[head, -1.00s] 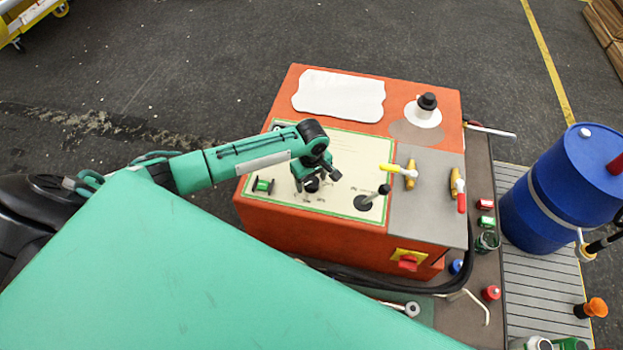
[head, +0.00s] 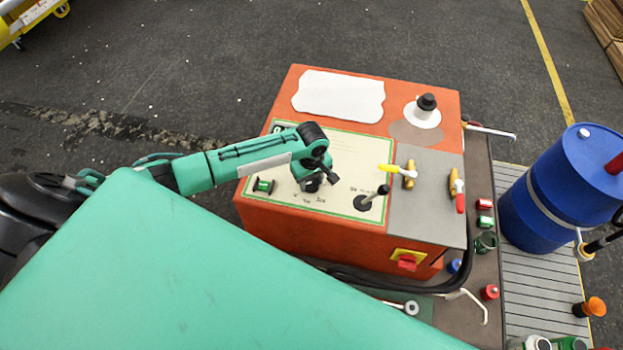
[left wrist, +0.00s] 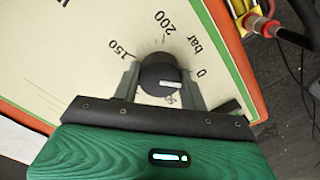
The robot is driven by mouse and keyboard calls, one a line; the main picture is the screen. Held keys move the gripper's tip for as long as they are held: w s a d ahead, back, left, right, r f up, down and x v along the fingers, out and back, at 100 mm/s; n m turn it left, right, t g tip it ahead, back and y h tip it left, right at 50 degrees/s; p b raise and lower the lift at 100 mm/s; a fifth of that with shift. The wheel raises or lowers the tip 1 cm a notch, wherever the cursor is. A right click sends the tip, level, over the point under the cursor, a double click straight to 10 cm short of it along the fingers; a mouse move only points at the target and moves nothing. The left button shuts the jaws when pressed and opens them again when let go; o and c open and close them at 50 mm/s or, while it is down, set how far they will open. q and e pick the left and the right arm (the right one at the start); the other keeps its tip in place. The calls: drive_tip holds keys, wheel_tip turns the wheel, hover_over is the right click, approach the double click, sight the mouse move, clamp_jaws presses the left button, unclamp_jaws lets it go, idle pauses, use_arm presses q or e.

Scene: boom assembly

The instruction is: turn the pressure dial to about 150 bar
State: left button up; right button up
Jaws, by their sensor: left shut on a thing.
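The pressure dial is a black round knob (left wrist: 160,78) on the cream panel, with a white mark on its face. In the left wrist view the printed 150, 200, bar and 0 lie around it, and a partly hidden 50 is below it. The white mark points to the right, roughly between the 0 and the 50. My left gripper (left wrist: 160,84) has one finger on each side of the knob and is shut on it. In the head view my left gripper (head: 318,180) partly covers the dial (head: 310,186). My right gripper is not seen.
The panel is on an orange cabinet (head: 270,222). Yellow-handled (head: 396,168) and red-handled (head: 460,198) valves are on the grey plate.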

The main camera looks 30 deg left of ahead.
use_arm(q)
drive_tip(key=m+p, duration=0.2)
drive_tip(key=m, duration=0.1)
drive_tip(key=shift+r+p, duration=0.15)
drive_tip(key=shift+p, duration=0.2)
drive_tip(key=m+p, duration=0.2)
drive_tip(key=m, duration=0.2)
drive_tip(key=shift+m+p, duration=0.3)
drive_tip(key=shift+m, duration=0.1)
drive_tip(key=m+p, duration=0.1)
drive_tip(key=m, duration=0.3)
drive_tip(key=m+p, duration=0.1)
drive_tip(key=m, duration=0.4)
drive_tip(key=shift+m, duration=0.4)
drive_tip(key=m, duration=0.5)
drive_tip(key=shift+f, duration=0.2)
drive_tip(key=m+b, duration=0.1)
drive_tip(key=m, duration=0.5)
drive_tip(key=m+b, duration=0.1)
drive_tip(key=m, duration=0.4)
drive_tip(key=m+b, duration=0.2)
drive_tip(key=m, duration=0.3)
drive_tip(key=shift+m, duration=0.4)
